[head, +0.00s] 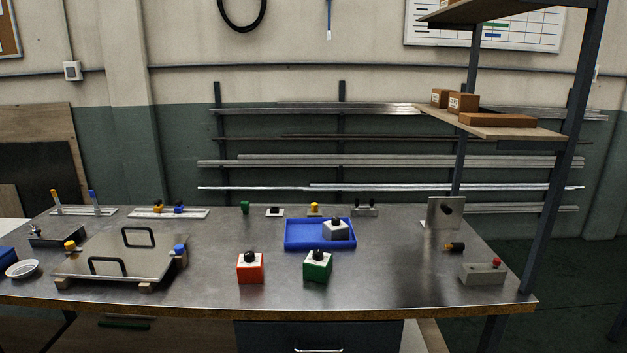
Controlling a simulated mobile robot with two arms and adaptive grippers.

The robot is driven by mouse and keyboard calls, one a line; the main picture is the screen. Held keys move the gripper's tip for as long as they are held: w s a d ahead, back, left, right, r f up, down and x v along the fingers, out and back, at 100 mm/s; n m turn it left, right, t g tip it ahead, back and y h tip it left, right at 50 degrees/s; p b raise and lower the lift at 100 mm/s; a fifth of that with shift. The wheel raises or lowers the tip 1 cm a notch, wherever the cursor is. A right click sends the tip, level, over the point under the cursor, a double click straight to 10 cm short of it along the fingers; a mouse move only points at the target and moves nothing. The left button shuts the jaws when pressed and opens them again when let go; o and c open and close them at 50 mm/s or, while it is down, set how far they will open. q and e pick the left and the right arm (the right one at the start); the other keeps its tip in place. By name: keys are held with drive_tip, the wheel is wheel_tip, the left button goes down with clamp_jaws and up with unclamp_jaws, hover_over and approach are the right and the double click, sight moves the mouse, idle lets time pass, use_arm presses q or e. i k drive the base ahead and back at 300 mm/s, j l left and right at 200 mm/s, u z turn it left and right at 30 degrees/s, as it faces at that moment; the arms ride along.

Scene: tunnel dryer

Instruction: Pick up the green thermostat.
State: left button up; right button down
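The green thermostat (317,268) is a small cube with green sides, a pale top and a black knob. It stands upright on the metal workbench, right of centre and near the front. A matching red-orange thermostat (250,268) stands to its left, a short gap away. A blue tray (290,240) lies just behind the green one and holds a light grey thermostat (336,231) with a black knob. Neither of my grippers is in the head view.
A metal plate with two black handles (118,259) sits on blocks at left. Small fixtures line the bench's back. An upright plate (440,213), a grey box with a red button (482,273) and a shelf post (556,180) stand at right. Bench between is clear.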

sight(319, 272)
drive_tip(key=i+j+z, duration=0.1)
drive_tip(key=j, duration=0.2)
drive_tip(key=i+j+z, duration=0.1)
drive_tip(key=j, duration=0.2)
drive_tip(key=i+j+z, duration=0.1)
drive_tip(key=j, duration=0.25)
drive_tip(key=i+j+z, duration=0.1)
drive_tip(key=j, duration=0.2)
